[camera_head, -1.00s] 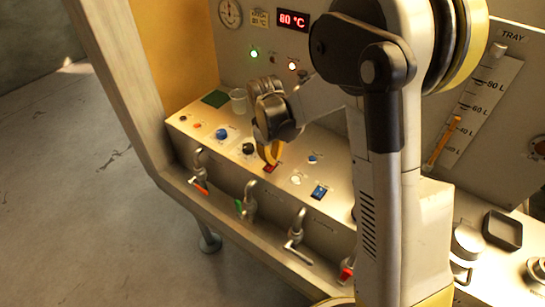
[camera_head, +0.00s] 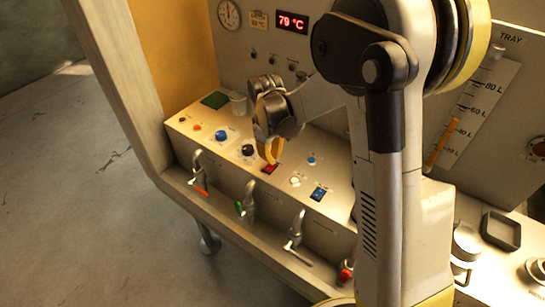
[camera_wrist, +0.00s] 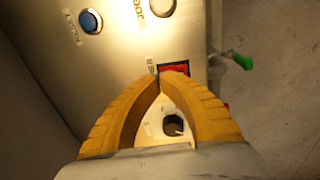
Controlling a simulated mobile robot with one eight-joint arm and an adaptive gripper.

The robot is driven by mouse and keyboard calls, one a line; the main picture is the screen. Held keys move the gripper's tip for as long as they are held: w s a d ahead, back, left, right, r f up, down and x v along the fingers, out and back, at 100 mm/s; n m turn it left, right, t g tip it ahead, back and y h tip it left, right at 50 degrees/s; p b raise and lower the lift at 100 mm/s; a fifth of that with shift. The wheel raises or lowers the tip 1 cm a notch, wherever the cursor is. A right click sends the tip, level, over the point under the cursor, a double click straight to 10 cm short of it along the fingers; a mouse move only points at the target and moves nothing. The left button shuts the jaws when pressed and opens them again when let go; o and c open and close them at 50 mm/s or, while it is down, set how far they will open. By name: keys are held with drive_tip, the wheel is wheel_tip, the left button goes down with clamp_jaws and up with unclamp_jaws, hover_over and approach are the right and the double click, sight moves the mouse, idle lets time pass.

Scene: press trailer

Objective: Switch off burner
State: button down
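A red rocker switch (camera_head: 269,169) sits on the sloped control panel (camera_head: 225,157). In the wrist view, the red switch (camera_wrist: 174,68) lies right at my fingertips, which hide part of it. My gripper (camera_head: 268,158) has yellow fingers. In the wrist view, the gripper (camera_wrist: 161,77) is shut with its tips together and nothing between them. The tips are at the switch; I cannot tell whether they touch it. The red display (camera_head: 292,22) reads 79 °C. The lamps (camera_head: 253,53) below it are dark.
A blue knob (camera_head: 221,135), a black knob (camera_head: 248,150) and a blue switch (camera_head: 319,194) are close by. A clear cup (camera_head: 238,103) stands at the panel's back. Taps with orange (camera_head: 201,190) and green handles (camera_head: 239,208) line the front. Open floor lies left.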

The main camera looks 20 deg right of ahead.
drive_tip(key=shift+r, duration=0.1)
wheel_tip(320, 180, up, 14)
drive_tip(key=w+d+p, duration=0.1)
drive_tip(key=p, duration=0.4)
drive_tip(key=shift+d, duration=0.2)
drive_tip(key=s+a+f+m+t+y+b, duration=0.1)
drive_tip(key=s+m+t+b, duration=0.5)
drive_tip(key=s, duration=1.6)
drive_tip(key=shift+a+f+m+b, duration=0.25)
drive_tip(key=shift+m+b, duration=0.35)
drive_tip(key=shift+b, duration=0.5)
drive_tip(key=shift+s, duration=0.1)
